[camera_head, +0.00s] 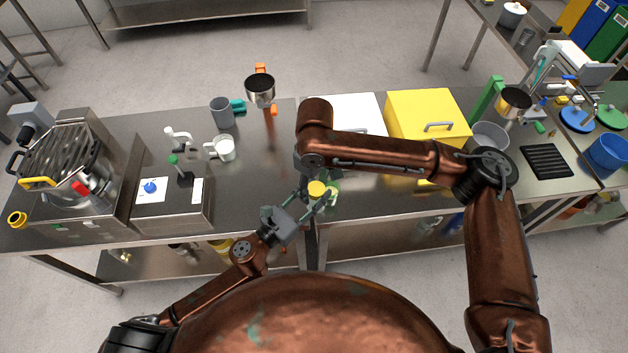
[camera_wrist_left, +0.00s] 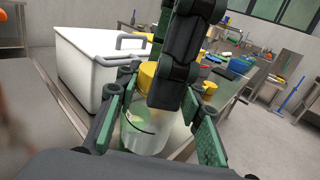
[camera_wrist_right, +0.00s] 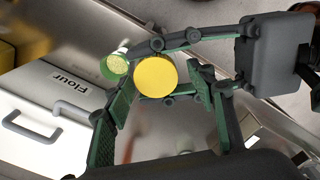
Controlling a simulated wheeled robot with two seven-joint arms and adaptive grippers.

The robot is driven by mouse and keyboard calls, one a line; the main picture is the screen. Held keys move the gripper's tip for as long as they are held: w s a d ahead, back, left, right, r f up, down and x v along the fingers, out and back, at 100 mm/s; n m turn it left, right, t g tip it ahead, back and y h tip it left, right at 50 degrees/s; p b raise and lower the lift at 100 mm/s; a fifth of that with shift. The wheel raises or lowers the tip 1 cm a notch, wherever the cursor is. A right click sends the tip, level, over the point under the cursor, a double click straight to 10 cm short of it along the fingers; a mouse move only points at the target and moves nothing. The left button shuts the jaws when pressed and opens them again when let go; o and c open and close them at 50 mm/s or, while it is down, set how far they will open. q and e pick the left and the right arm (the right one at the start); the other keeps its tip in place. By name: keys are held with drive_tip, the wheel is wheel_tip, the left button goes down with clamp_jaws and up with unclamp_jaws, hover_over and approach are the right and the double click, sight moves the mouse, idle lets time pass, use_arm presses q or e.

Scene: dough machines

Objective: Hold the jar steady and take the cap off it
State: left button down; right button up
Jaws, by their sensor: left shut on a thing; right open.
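The clear jar (camera_wrist_left: 142,133) stands upright with its yellow cap (camera_wrist_left: 147,75) on top. The cap shows in the head view (camera_head: 317,188) near the table's front edge, and from above in the right wrist view (camera_wrist_right: 155,77). My left gripper (camera_wrist_left: 157,128) is shut on the jar, one finger on each side, below the cap. My right gripper (camera_wrist_right: 160,112) is open above the jar, with the cap beyond and between its fingertips in its wrist view. In the head view my right arm partly hides that gripper. The right fingers appear apart from the cap.
A white box labelled Flour (camera_wrist_right: 60,100) with grey handles stands close behind the jar. A yellow box (camera_head: 425,115) is right of it. A small green and white item (camera_wrist_right: 115,66) lies near the jar. Cups (camera_head: 222,112) and a machine (camera_head: 70,175) stand further left.

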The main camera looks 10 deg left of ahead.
drive_tip(key=shift+s+a, duration=0.1)
drive_tip(key=c, duration=1.1)
drive_tip(key=o, duration=1)
drive_tip(key=shift+c, duration=0.2)
drive_tip(key=shift+o, duration=1.2)
